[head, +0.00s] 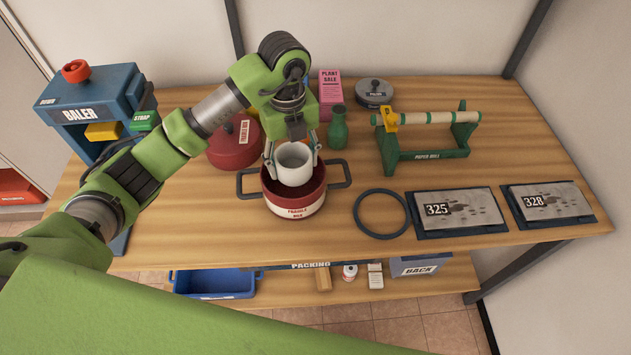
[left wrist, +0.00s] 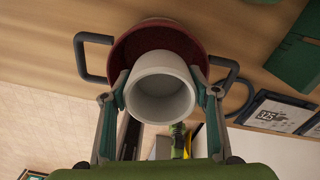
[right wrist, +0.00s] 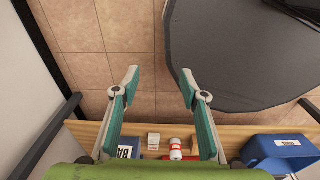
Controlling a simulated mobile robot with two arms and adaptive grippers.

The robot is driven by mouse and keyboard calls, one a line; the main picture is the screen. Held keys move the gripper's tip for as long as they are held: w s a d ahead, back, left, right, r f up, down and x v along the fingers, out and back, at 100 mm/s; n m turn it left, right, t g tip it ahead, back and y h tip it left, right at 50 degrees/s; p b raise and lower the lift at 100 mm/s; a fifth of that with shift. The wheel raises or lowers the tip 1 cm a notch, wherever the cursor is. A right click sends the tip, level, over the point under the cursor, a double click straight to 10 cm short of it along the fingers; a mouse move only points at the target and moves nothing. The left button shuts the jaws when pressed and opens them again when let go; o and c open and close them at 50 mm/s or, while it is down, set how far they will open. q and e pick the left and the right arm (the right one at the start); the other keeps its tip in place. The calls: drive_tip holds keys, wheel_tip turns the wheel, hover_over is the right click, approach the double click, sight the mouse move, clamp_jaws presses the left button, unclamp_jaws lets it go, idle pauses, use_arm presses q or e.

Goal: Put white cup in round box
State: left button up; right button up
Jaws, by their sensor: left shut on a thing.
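The white cup (head: 294,164) is held in my left gripper (head: 291,160), whose fingers close on both its sides. It is over the opening of the round red box (head: 294,205), which has two dark side handles and a "FRAGILE BOX" label. In the left wrist view the cup (left wrist: 160,88) sits between the fingertips (left wrist: 160,90), with the box (left wrist: 131,47) behind it. Whether the cup touches the box floor is hidden. My right gripper (right wrist: 160,90) shows only in the right wrist view, open and empty, with floor tiles beyond it.
A red round lid (head: 232,146) lies behind the box to the left. The blue baler (head: 95,105) stands at far left. A green bottle (head: 338,128), pink plant sale box (head: 330,88) and paper-roll stand (head: 428,145) are behind. A dark ring (head: 381,193) lies right of the box.

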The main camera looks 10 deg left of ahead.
use_arm(q)
drive_tip(key=p, duration=0.1)
hover_over(294, 193)
wheel_tip(294, 193, down, 5)
drive_tip(key=shift+r, duration=0.1)
drive_tip(key=shift+f, duration=0.3)
wheel_tip(294, 193, down, 3)
drive_tip(key=shift+p, duration=0.45)
use_arm(e)
drive_tip(key=shift+a+r, duration=0.35)
drive_tip(key=shift+r, duration=0.25)
drive_tip(key=shift+a+r, duration=0.3)
drive_tip(key=shift+r, duration=0.25)
use_arm(q)
drive_tip(key=shift+f, duration=0.1)
use_arm(e)
drive_tip(key=shift+f, duration=0.1)
use_arm(q)
drive_tip(key=o, duration=0.5)
drive_tip(key=shift+f, duration=0.1)
drive_tip(key=shift+o, duration=0.5)
use_arm(e)
drive_tip(key=shift+d, duration=0.1)
